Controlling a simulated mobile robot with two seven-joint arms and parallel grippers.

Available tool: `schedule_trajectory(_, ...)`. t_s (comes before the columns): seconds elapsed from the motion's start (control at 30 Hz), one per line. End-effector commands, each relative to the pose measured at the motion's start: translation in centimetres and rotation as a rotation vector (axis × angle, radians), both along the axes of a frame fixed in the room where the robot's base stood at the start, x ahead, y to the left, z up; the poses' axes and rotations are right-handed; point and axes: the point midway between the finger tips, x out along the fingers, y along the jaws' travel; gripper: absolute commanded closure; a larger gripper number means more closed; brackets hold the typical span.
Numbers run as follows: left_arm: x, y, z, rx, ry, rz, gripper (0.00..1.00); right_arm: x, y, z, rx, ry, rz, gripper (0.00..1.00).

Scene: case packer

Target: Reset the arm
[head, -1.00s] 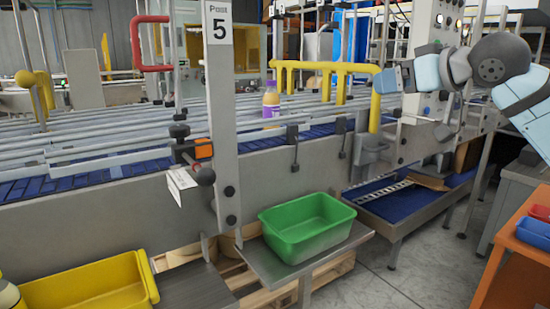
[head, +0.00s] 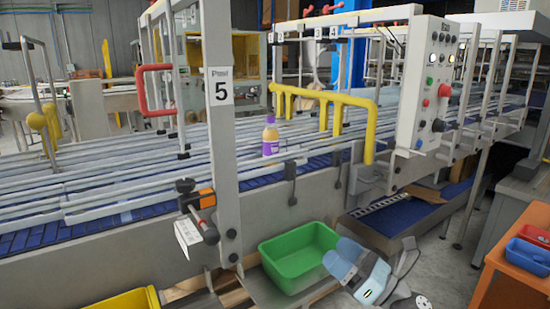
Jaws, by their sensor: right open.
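My right gripper (head: 340,258) is low in the head view, at the right edge of the green bin (head: 291,273), with its arm reaching in from the bottom right. It is open, and I see nothing held in it. Part of the bin's right side is hidden behind it; I cannot tell whether they touch. The bin looks empty. My left gripper is not in view.
A bottle with a purple label (head: 270,142) stands on the conveyor. A post marked 5 (head: 221,160) rises left of the bin. A yellow rail (head: 369,130) and a control panel (head: 425,95) stand behind. An orange table (head: 515,262) is at right.

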Motion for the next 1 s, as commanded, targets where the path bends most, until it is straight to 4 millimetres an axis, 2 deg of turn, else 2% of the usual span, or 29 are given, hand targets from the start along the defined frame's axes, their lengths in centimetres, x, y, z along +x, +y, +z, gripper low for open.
schedule_trajectory(0.03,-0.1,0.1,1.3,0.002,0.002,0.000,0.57,-0.8,-0.6,-1.4,0.149,0.184,0.009,0.27)
schedule_trajectory(0.17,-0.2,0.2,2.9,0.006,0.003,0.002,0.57,-2.8,-2.5,-6.7,0.557,0.637,0.012,0.27)
schedule_trajectory(0.27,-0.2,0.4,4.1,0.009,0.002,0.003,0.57,-5.5,-3.9,-11.3,0.892,0.962,-0.011,0.27)
schedule_trajectory(0.37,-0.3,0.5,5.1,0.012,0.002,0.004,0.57,-9.3,-5.2,-16.1,1.247,1.258,-0.059,0.27)
schedule_trajectory(0.4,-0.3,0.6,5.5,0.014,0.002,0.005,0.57,-11.1,-5.5,-18.0,1.392,1.364,-0.084,0.27)
schedule_trajectory(0.5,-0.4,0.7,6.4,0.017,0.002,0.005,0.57,-16.0,-6.2,-22.2,1.739,1.577,-0.164,0.27)
schedule_trajectory(0.6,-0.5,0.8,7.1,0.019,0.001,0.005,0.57,-20.5,-6.6,-25.2,2.031,1.711,-0.248,0.27)
schedule_trajectory(0.7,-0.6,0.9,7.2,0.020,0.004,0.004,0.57,-23.6,-6.6,-26.9,2.227,1.776,-0.309,0.27)
schedule_trajectory(0.8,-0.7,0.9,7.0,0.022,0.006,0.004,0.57,-25.1,-6.6,-27.7,2.327,1.800,-0.342,0.27)
schedule_trajectory(1.0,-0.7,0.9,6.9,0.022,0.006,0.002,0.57,-25.4,-6.6,-28.0,2.354,1.806,-0.348,0.27)
